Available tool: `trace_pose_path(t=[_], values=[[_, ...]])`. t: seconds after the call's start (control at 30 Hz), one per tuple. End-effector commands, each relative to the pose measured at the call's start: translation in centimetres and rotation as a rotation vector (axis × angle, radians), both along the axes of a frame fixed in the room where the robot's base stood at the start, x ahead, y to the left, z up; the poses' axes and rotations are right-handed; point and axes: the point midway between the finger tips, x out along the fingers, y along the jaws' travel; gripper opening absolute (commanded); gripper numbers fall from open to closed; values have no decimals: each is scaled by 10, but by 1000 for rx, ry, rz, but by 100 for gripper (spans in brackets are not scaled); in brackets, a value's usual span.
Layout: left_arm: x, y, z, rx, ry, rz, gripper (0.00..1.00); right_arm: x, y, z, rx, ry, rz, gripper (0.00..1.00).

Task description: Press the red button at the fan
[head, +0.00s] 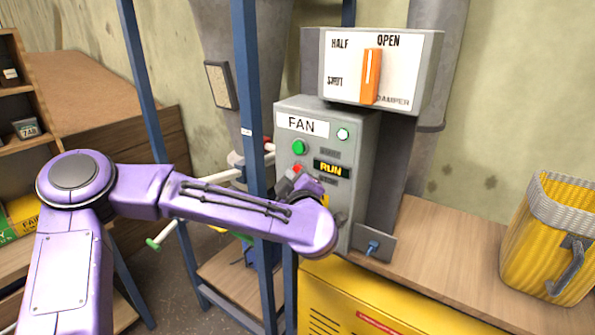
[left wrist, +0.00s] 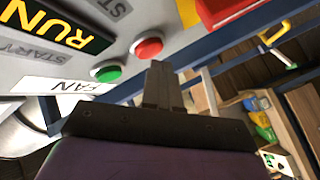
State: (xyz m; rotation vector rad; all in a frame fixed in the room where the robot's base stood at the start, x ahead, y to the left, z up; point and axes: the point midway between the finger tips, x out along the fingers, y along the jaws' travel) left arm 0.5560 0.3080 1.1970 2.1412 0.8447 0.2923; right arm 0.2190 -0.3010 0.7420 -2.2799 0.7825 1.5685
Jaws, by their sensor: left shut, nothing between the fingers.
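The grey fan box (head: 358,140) carries a FAN label, a green button (head: 299,147), a red button (head: 297,168) below it and a lit RUN display (head: 331,169). My left gripper (head: 292,176) is at the box front, right by the red button and partly over it. In the left wrist view the shut, empty fingers (left wrist: 160,68) point at the panel. Their tips are just beside the red button (left wrist: 148,47), with the green button (left wrist: 107,71) to its left. I cannot tell whether the tips touch the red button. My right gripper is not in view.
A damper box (head: 430,65) with an orange lever (head: 371,76) sits above the fan box. A blue frame post (head: 250,120) stands left of the fan box. A yellow bucket (head: 548,235) stands on the wooden bench (head: 440,250) at right.

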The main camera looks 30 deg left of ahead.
Motion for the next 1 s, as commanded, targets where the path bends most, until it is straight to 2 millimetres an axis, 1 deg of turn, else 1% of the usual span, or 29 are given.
trace_pose_path(t=[1.0], values=[[9,0,0,0,0,1,0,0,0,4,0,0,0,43]])
